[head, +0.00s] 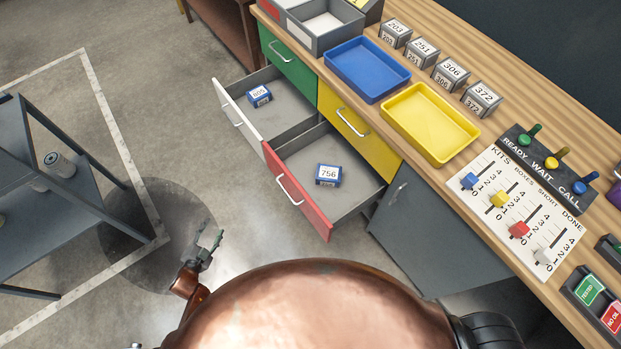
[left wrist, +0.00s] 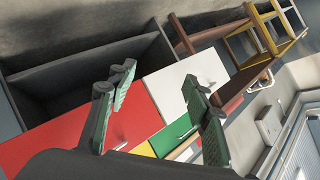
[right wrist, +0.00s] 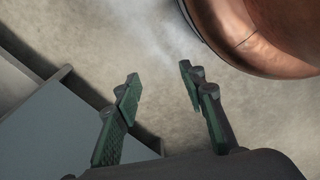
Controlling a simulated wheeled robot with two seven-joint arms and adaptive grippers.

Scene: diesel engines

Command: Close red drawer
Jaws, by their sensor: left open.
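The red drawer (head: 308,207) is pulled out of the bench, with its red front and curved handle (head: 287,191) facing the open floor. A blue box labelled 756 (head: 328,175) lies inside it. The red front also shows in the left wrist view (left wrist: 75,132), partly hidden by my fingers. My left gripper (head: 212,241) is open and empty, apart from the red front and to its lower left in the head view. In the left wrist view its spread fingers (left wrist: 158,80) show. My right gripper (right wrist: 158,77) is open and empty over bare floor; the head view does not show it.
The white drawer (head: 238,117) beside the red one is also pulled out and holds a blue box labelled 805 (head: 259,96). The green (head: 283,57) and yellow (head: 350,122) drawers are shut. A grey cart (head: 75,190) stands at left. Floor between cart and drawers is clear.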

